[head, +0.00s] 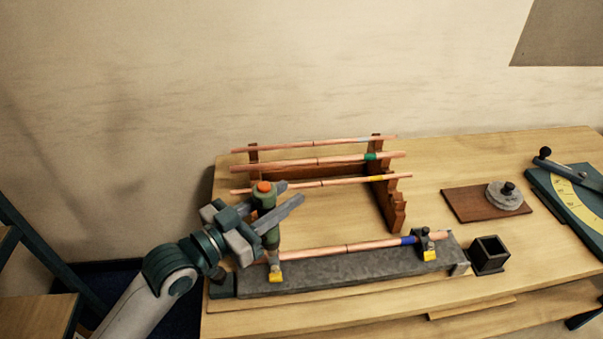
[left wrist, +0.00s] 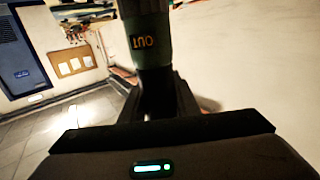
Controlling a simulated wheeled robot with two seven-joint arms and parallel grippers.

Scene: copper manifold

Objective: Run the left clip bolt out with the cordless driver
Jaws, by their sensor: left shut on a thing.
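My left gripper (head: 291,194) is shut on the cordless driver (head: 264,200), a green upright tool with an orange top. The driver stands over the left end of the grey bed (head: 345,273), above the left clip (head: 275,274) with its yellow tab. The driver's lower end hides the left bolt, so I cannot tell whether the two touch. In the left wrist view the driver (left wrist: 146,40) shows the word OUT between the fingers. A copper pipe (head: 330,249) with a blue band lies along the bed. The right clip (head: 428,246) holds its right end. My right gripper is not in view.
A brown rack (head: 396,205) with several copper pipes stands behind the bed. A black open box (head: 489,254) sits right of it. Farther right are a brown board (head: 460,205) with a round grey piece (head: 505,196) and a green-yellow angle tool (head: 572,194).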

